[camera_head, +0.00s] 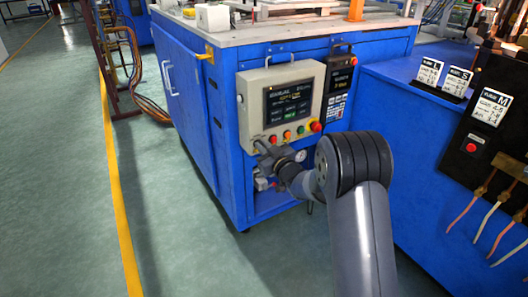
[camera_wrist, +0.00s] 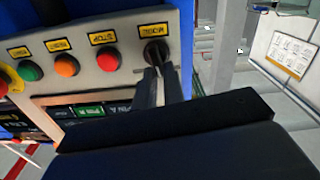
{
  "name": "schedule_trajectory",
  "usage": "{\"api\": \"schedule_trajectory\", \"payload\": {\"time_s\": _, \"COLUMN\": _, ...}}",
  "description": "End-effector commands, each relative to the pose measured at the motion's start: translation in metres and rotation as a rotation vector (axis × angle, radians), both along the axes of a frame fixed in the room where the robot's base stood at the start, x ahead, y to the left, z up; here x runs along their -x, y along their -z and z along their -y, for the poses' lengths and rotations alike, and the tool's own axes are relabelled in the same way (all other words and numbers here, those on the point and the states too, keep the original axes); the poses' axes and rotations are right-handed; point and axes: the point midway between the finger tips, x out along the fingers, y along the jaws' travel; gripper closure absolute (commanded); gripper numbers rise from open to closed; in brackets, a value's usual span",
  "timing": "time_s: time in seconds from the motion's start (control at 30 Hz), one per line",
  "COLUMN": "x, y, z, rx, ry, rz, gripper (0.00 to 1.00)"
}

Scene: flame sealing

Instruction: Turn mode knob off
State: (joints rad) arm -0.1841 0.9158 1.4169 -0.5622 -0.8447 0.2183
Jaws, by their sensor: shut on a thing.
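The mode knob (camera_wrist: 156,50) is black and sits at the right end of the button row in the wrist view, by a yellow label that appears upside down. My gripper (camera_wrist: 157,75) has its two dark fingers closed on the knob. In the head view my gripper (camera_head: 262,148) is at the lower left corner of the grey control panel (camera_head: 250,98), and it hides the knob there. The knob's exact pointing direction is hard to tell because the fingers cover part of it. The panel screen (camera_head: 290,103) is lit and shows "MANUAL".
Red (camera_wrist: 108,59), orange (camera_wrist: 67,65) and green (camera_wrist: 30,71) buttons line up beside the knob. A larger red button (camera_head: 316,127) is at the panel's other end. Green floor (camera_head: 170,200) is free at left.

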Motion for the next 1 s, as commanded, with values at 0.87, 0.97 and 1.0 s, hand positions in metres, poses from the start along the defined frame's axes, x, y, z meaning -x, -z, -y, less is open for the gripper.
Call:
{"api": "schedule_trajectory", "payload": {"time_s": 0.87, "x": 0.0046, "y": 0.0057, "z": -0.007, "rx": 0.49, "ry": -0.001, "rz": 0.332, "gripper": 1.0}}
{"api": "schedule_trajectory", "payload": {"time_s": 0.97, "x": 0.0047, "y": 0.0053, "z": -0.0072, "rx": 0.505, "ry": -0.002, "rz": 0.342, "gripper": 1.0}}
{"api": "schedule_trajectory", "payload": {"time_s": 1.0, "x": 0.0047, "y": 0.0052, "z": -0.0072, "rx": 0.509, "ry": -0.002, "rz": 0.345, "gripper": 1.0}}
